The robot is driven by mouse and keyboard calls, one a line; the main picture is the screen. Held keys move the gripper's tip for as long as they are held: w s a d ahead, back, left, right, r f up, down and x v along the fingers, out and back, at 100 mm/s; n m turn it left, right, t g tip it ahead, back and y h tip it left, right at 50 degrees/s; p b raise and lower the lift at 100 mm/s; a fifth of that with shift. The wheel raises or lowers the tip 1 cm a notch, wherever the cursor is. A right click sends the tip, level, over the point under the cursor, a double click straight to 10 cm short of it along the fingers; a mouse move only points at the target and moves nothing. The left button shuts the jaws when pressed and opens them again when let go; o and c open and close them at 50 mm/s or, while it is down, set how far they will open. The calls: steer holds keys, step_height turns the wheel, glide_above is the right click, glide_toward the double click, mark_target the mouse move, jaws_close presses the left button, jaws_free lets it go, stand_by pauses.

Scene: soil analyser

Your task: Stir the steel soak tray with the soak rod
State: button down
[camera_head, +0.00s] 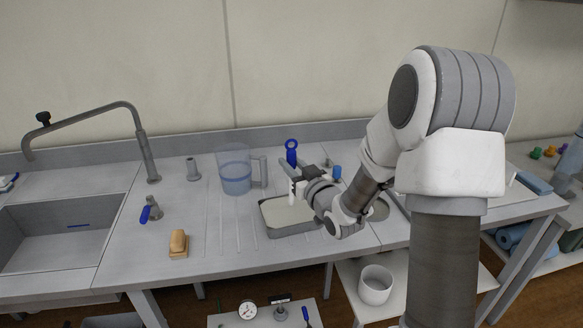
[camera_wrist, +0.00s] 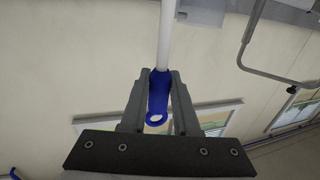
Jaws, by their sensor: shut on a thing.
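The soak rod has a blue ringed handle (camera_head: 291,152) and a white shaft. My gripper (camera_head: 300,177) is shut on the blue handle, which also shows between the fingers in the wrist view (camera_wrist: 158,92). The white shaft (camera_wrist: 166,35) runs away from the fingers there. The steel soak tray (camera_head: 291,232) is a rectangular grey tray with pale contents, on the worktop below my gripper. The rod is over the tray in the head view; I cannot tell whether its tip touches the contents. My wrist hides the tray's right part.
A clear jug with blue liquid (camera_head: 236,177) stands left of the tray. A wooden-looking brush or block (camera_head: 179,243) lies front left. A sink (camera_head: 60,237) with a tap is at far left. A white pot (camera_head: 375,285) stands on a lower shelf.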

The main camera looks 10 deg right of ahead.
mark_target(294, 149)
steer(key=shift+r, duration=0.35)
steer(key=shift+r+p, duration=0.9)
steer(key=shift+r, duration=1.1)
steer(key=shift+s, duration=0.15)
